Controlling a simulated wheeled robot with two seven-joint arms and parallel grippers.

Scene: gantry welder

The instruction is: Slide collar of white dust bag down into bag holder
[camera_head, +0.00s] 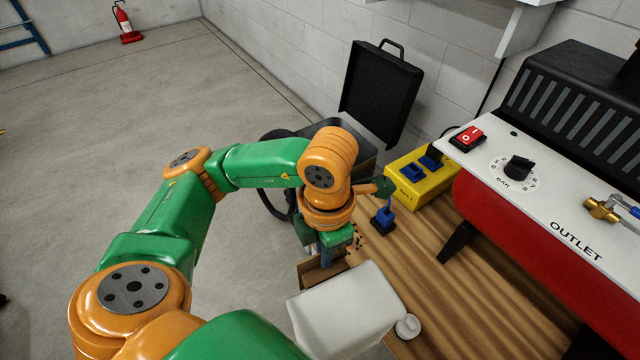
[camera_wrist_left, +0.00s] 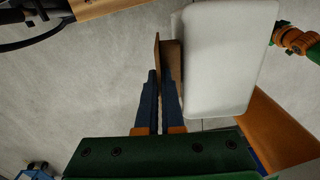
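The white dust bag (camera_head: 345,312) hangs at the table's near left edge. It shows as a pale rounded block in the left wrist view (camera_wrist_left: 229,60). Its brown flat collar (camera_head: 315,277) is at the gripper, and brown plate also shows beside the bag in the wrist view (camera_wrist_left: 172,62). My left gripper (camera_head: 335,258) points down there. Its dark blue fingers (camera_wrist_left: 160,84) are nearly together with the thin brown collar between them. I cannot make out the bag holder as a separate part.
A wooden table (camera_head: 465,300) carries a yellow block (camera_head: 422,177), a blue stand (camera_head: 383,220) and a small white round part (camera_head: 407,326). A red compressor (camera_head: 530,245) stands at right. An open black case (camera_head: 380,95) is behind.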

